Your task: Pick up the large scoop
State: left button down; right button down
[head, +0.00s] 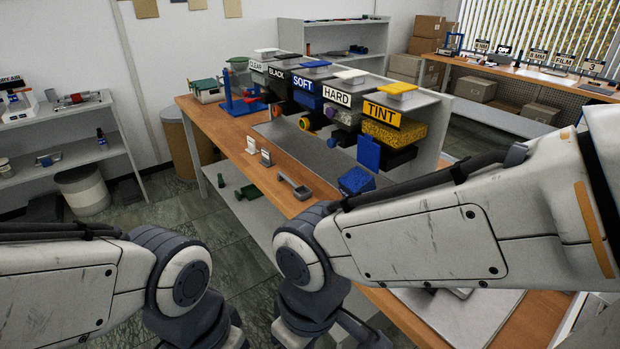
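A small grey scoop-like piece with a hollow bowl (296,187) lies on the wooden bench top, near its front edge. I cannot tell for sure that it is the large scoop, and no second scoop is clear to compare it with. My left arm comes in from the left and bends down at the bottom edge. My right arm reaches across from the right and bends down in front of the bench. The fingers of both grippers are below the frame, so neither gripper shows.
The wooden bench (237,135) carries labelled dispensers, such as the TINT dispenser (396,112). A blue press (240,98) is at the far end. Floor (165,215) is open at the left.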

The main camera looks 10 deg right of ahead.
aim_at(302, 192)
jog(key=z, duration=0.2)
jog(key=k, duration=0.55)
jog(key=u, duration=1.45)
jog(key=i, duration=2.1)
jog(key=z, duration=0.25)
